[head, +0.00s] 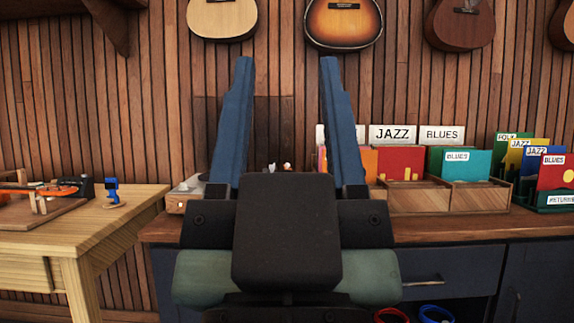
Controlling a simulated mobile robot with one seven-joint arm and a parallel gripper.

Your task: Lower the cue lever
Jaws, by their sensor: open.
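My gripper (286,64) fills the middle of the head view, its two blue fingers pointing up and wide apart, with nothing between the tips. Behind it on the dark cabinet is a low wooden-sided device (178,204), probably a record player, with a small glowing light on its front. Most of it is hidden by my gripper. Small pale and dark parts (286,167) show between the fingers, low down and just above my gripper's body. I cannot tell whether one of them is the cue lever.
Right of my gripper, wooden record bins (480,196) hold coloured sleeves under JAZZ and BLUES signs. A green returns rack (556,200) stands farther right. On the left, a wooden workbench (130,207) bears a small blue device (112,193).

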